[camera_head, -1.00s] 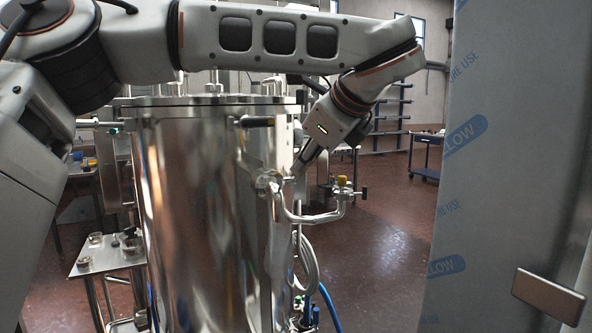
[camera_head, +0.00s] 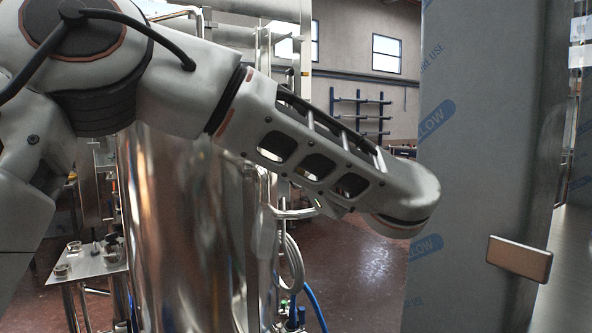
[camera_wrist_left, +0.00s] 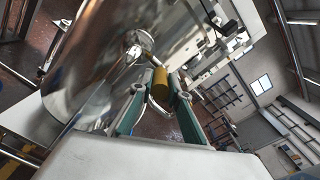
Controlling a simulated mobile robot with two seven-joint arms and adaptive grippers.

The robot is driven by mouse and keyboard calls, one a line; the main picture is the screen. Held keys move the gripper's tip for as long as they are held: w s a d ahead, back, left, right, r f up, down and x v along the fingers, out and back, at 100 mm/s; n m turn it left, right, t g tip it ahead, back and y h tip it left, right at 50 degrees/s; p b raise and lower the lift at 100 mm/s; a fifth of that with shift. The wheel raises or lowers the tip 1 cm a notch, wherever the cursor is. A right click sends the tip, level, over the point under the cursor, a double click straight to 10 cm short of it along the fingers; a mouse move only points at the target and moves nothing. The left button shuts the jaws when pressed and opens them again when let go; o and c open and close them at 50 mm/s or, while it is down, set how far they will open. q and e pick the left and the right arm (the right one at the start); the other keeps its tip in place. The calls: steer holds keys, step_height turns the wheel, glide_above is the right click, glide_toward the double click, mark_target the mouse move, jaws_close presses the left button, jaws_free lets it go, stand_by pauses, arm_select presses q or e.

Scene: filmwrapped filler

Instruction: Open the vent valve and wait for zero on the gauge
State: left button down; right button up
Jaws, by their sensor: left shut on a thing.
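My left gripper (camera_wrist_left: 157,86) shows in the left wrist view, its two fingers shut on a yellow cylindrical knob (camera_wrist_left: 160,83). Behind the knob is the shiny steel vessel (camera_wrist_left: 88,62) with a round fitting (camera_wrist_left: 138,44) on its wall. In the head view the steel vessel (camera_head: 180,240) stands left of centre, and my left arm crosses in front of its top. The arm hides the left gripper and the knob there. A bent steel pipe (camera_head: 293,213) shows just below the arm. I cannot make out a gauge face. My right gripper is not in view.
A tall film-wrapped panel (camera_head: 480,130) with a metal handle (camera_head: 519,259) stands close on the right. A small steel side table (camera_head: 92,265) stands at the left. Grey and blue hoses (camera_head: 312,300) hang below the pipe. Red floor (camera_head: 355,275) is open between vessel and panel.

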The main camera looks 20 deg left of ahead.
arm_select(q)
steer(key=shift+f, duration=0.15)
stand_by(0.3)
steer(key=c, duration=1.9)
jaws_free()
step_height(320, 180, up, 10)
steer(key=shift+r, duration=0.1)
steer(key=shift+t, duration=0.3)
